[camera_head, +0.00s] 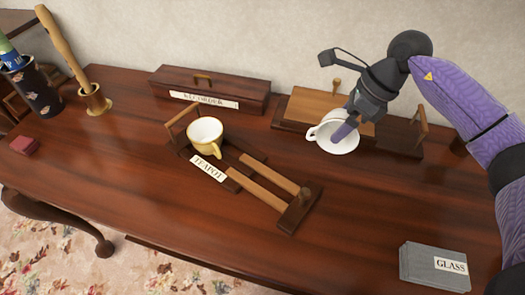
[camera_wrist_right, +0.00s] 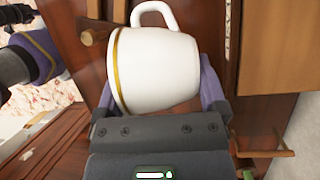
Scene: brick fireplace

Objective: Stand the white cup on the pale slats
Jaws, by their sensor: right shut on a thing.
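The white cup (camera_head: 323,142) has a thin gold rim and a handle on its left in the head view. The cup also shows between the fingers in the right wrist view (camera_wrist_right: 165,70). It is in front of the raised pale board; I cannot tell its height above the table. The pale slats (camera_head: 258,188) run along a dark wooden rack in the middle of the table, left of and nearer than the cup.
A yellow cup (camera_head: 203,132) stands at the rack's far left end, by a TEAPOT label (camera_head: 209,168). A RECORDER box (camera_head: 210,90) and a board with pale wood (camera_head: 300,106) lie behind. A grey GLASS block (camera_head: 430,268) is front right.

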